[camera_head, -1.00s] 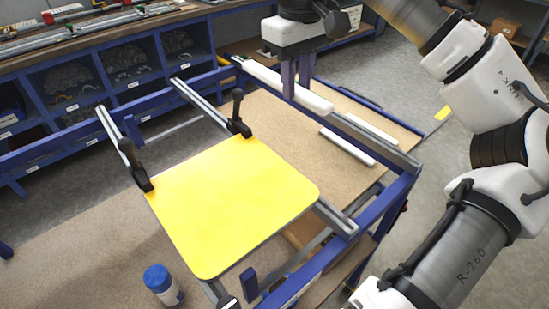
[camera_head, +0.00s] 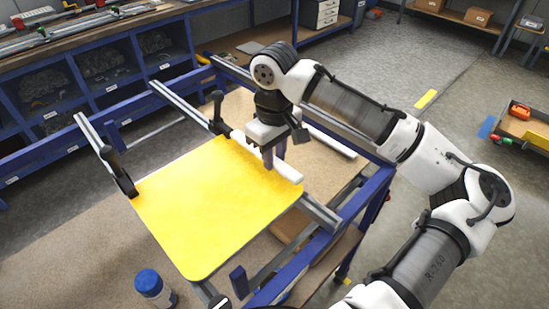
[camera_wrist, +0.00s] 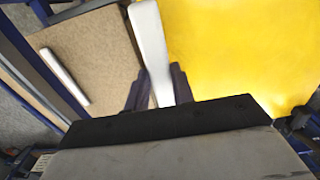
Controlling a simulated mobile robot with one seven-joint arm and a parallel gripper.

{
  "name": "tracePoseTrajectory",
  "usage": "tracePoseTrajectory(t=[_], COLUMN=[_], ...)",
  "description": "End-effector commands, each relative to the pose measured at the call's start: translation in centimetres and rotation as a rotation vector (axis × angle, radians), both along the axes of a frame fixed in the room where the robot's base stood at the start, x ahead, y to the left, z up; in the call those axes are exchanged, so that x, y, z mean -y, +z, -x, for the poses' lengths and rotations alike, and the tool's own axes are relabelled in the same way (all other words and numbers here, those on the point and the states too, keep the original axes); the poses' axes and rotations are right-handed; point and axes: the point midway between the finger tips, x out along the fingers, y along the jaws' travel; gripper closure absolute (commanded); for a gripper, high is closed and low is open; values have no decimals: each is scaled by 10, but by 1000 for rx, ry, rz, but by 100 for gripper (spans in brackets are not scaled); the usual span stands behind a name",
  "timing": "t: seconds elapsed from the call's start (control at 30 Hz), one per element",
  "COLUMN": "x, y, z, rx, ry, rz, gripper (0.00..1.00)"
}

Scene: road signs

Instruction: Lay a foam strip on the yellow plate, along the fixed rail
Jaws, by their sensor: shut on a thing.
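The yellow plate (camera_head: 210,210) lies flat across the frame, held by black clamps. An aluminium rail (camera_head: 320,213) runs along its right edge, partly hidden under the arm and strip. My gripper (camera_head: 275,160) is shut on a white foam strip (camera_head: 290,174), which lies roughly parallel to that rail at the plate's right edge. In the wrist view the strip (camera_wrist: 148,40) borders the yellow plate (camera_wrist: 240,50), slightly angled to its edge. I cannot tell whether the strip touches the plate. Another white strip (camera_head: 333,144) lies on the brown board to the right.
Black clamps stand at the plate's far corner (camera_head: 217,112) and left corner (camera_head: 120,175). A blue-capped bottle (camera_head: 153,287) stands near the front. Blue frame bars (camera_head: 350,215) border the work area. A shelf with bins (camera_head: 100,70) stands behind.

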Motion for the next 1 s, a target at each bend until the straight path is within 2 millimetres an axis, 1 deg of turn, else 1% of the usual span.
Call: tracePoseTrajectory(t=[0.1,0.17,0.43,0.57,0.6,0.73,1.0], x=[0,0,0,0,0,0,0], y=[-15,-19,-20,-24,-23,-23,-22], z=[1,0,0,0,0,0,0], rx=[-1,1,1,-1,0,0,1], ry=[0,0,0,1,0,0,0], rz=[0,1,1,-1,0,0,1], gripper=[97,97,97,97,71,54,54])
